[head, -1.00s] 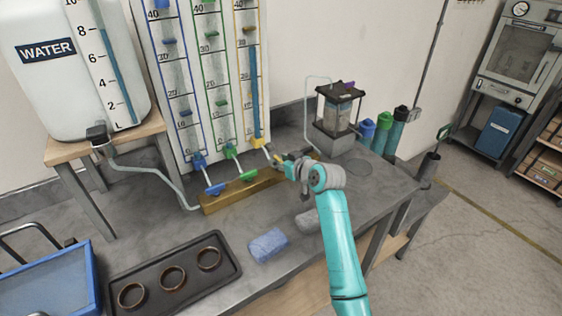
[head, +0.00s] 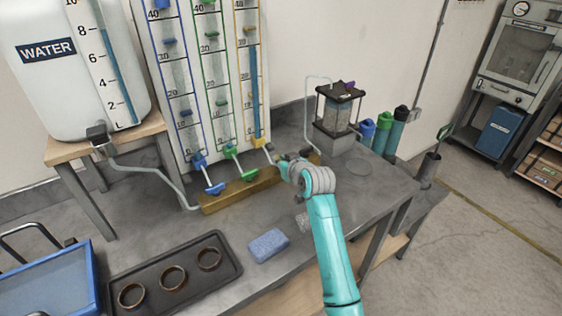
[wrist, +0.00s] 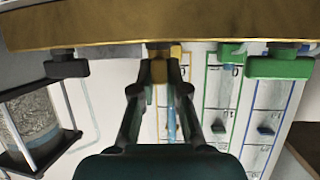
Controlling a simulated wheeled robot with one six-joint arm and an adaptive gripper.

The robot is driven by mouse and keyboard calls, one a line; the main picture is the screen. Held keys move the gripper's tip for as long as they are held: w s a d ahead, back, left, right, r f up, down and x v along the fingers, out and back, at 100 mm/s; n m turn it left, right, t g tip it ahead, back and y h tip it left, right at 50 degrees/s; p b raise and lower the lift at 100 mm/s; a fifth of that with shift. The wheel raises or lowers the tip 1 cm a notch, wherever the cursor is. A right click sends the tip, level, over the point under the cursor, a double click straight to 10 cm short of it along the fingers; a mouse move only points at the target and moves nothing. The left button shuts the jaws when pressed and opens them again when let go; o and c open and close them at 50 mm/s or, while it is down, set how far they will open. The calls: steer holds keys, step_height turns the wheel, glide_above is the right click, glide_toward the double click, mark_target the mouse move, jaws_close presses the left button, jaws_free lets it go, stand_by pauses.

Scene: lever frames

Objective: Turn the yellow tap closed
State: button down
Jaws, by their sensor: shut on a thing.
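The yellow tap (head: 258,142) sits at the foot of the yellow-marked column, right of the blue tap (head: 200,160) and the green tap (head: 231,151). My gripper (head: 281,162) is at its handle, which my gripper mostly hides in the head view. In the wrist view, which looks upside down, the yellow handle (wrist: 160,70) lies between the two fingertips of my gripper (wrist: 160,88), shut on it. The wooden bar (wrist: 110,25) runs across the top there. The yellow-marked column (head: 253,85) holds blue water to a high level.
The pump-like device (head: 338,120) stands right of my gripper, with several coloured bottles (head: 383,130) beyond. A blue sponge (head: 268,245) and a black tray (head: 150,285) with rings lie on the bench in front. The water tank (head: 65,70) stands at left.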

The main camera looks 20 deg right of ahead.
steer(key=m+h, duration=0.4)
steer(key=h, duration=0.1)
steer(key=a+m+h, duration=0.1)
steer(key=m+h, duration=0.1)
steer(key=shift+w+m+g+h, duration=0.1)
steer(key=shift+m+g+h, duration=0.2)
steer(key=shift+g+h, duration=0.1)
steer(key=m+g+h, duration=0.3)
steer(key=m+h, duration=0.1)
steer(key=m, duration=0.1)
steer(key=shift+w+g+h, duration=0.1)
steer(key=shift+g+h, duration=0.3)
steer(key=c, duration=1.2)
jaws_free()
steer(key=v, duration=1.2)
steer(key=shift+a, duration=0.1)
